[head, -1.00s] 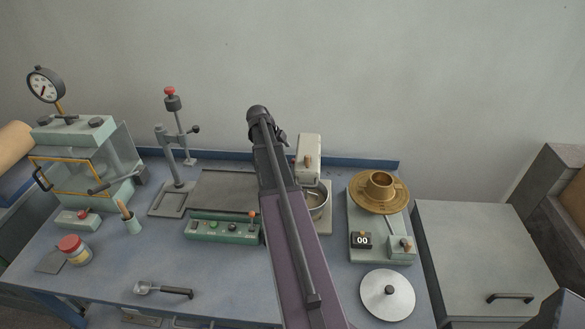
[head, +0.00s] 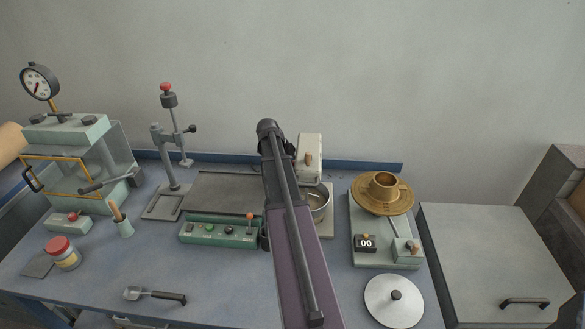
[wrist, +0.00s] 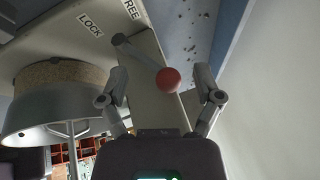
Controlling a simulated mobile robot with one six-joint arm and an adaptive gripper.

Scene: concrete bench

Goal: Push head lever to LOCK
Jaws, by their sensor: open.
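The head lever (wrist: 140,55) is a grey bar with a red ball knob (wrist: 169,80), seen in the wrist view on the side of the pale mixer. White labels LOCK (wrist: 90,25) and FREE (wrist: 131,9) sit near its pivot; I cannot tell which the lever is set to. My gripper (wrist: 161,72) is open, with one finger on either side of the red knob in the picture. No contact is visible. In the head view the pale mixer head (head: 309,148) stands behind my arm, which hides the lever and the gripper.
A metal bowl (head: 319,203) stands under the mixer head. A green switch box (head: 216,231) lies left of my arm. A scale-like unit with a brass dish (head: 397,200) and a round lid (head: 393,301) are on the right. A wall rises close behind.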

